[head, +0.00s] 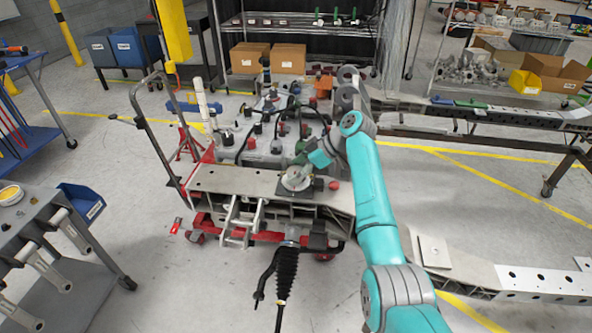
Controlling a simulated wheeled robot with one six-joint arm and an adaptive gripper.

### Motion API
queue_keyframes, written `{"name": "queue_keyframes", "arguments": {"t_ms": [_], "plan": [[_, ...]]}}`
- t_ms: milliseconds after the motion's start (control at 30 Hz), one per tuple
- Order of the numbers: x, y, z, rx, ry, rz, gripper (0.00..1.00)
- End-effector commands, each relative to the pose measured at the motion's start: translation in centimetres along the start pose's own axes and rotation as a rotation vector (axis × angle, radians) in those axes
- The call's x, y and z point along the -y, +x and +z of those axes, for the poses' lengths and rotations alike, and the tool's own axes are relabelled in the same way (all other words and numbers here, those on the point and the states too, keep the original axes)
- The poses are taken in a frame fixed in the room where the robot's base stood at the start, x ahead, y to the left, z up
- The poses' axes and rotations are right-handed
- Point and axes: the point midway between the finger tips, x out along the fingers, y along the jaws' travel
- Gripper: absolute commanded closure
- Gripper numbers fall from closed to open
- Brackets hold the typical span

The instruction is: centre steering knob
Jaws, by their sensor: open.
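A round, light-coloured dial-like piece (296,178), which I take to be the steering knob, sits on a dark plate on top of the grey chassis beam (228,180). Its small pointer or handle is too small to make out clearly. My teal arm reaches in from the lower right and bends down at its far end. My gripper (303,166) is open at the upper edge of the round piece. Whether its fingers touch the knob or only hover over it cannot be told. The gripper partly hides the far side of the piece.
A small red button-like part (333,185) sits right of the knob. Behind stands a cluster of machine parts (270,145). A cart handle (150,110) rises on the left. A grey bench (50,235) stands at lower left. Open floor (190,285) lies in front.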

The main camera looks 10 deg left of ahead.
Motion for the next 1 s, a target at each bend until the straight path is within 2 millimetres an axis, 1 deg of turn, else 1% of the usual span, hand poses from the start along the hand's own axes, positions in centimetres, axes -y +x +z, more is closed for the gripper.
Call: {"name": "queue_keyframes", "arguments": {"t_ms": [167, 267, 500, 600, 700, 833, 1000], "plan": [[-0.1, -1.2, 0.0, -0.001, 0.0, 0.002, 0.18], [-0.1, -2.9, 0.0, 0.0, 0.001, 0.004, 0.18], [-0.1, -7.6, 0.0, -0.001, 0.0, 0.003, 0.18], [-0.1, -9.3, 0.1, 0.0, 0.001, 0.003, 0.18], [-0.1, -10.7, 0.0, 0.0, 0.0, 0.002, 0.18], [0.0, -11.6, 0.0, 0.0, 0.0, 0.0, 0.18], [0.0, -12.0, 0.1, 0.0, 0.0, -0.001, 0.18]]}}
